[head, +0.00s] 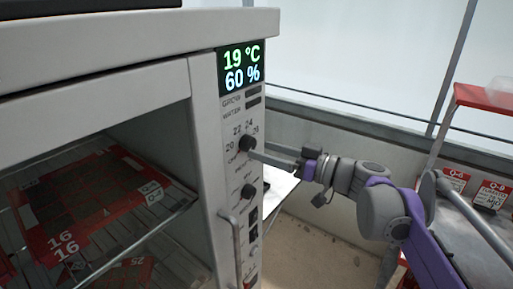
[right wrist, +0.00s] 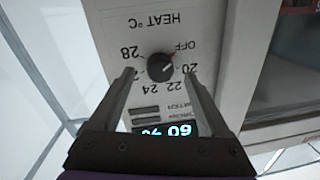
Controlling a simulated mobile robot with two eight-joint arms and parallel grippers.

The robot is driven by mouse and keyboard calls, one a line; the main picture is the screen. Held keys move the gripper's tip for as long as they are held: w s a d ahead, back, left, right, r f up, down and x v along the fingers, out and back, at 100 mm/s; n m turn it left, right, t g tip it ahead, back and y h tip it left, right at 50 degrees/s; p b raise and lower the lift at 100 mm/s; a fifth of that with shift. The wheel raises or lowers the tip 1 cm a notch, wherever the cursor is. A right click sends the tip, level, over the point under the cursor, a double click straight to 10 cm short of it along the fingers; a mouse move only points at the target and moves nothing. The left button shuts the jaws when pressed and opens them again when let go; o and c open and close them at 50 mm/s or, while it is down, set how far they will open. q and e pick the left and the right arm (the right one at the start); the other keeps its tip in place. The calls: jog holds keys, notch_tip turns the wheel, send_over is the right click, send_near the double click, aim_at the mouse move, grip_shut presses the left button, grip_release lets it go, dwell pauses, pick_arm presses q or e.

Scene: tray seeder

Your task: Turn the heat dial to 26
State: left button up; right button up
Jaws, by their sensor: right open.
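The heat dial (head: 247,143) is a round black knob on the grey control panel, under a display (head: 240,68) reading 19 °C and 60 %. In the right wrist view the dial (right wrist: 159,67) appears upside down, and its light and reddish mark points toward OFF. Labels 20, 22, 24 and 28 show around it; the spot between 24 and 28 is partly covered by a finger. My right gripper (right wrist: 160,73) is open, its fingers on either side of the dial with gaps. In the head view its fingers (head: 266,157) reach the dial from the right. Contact is not visible.
A second black knob (head: 248,191) sits below the dial, with switches and a vertical handle (head: 235,250) lower down. The open cabinet at left holds red trays (head: 88,213) on a rack. A red-edged shelf (head: 485,98) and bench stand at right.

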aim_at(253, 147)
jog(key=shift+x, duration=1.65)
jog(key=shift+c, duration=0.2)
grip_shut()
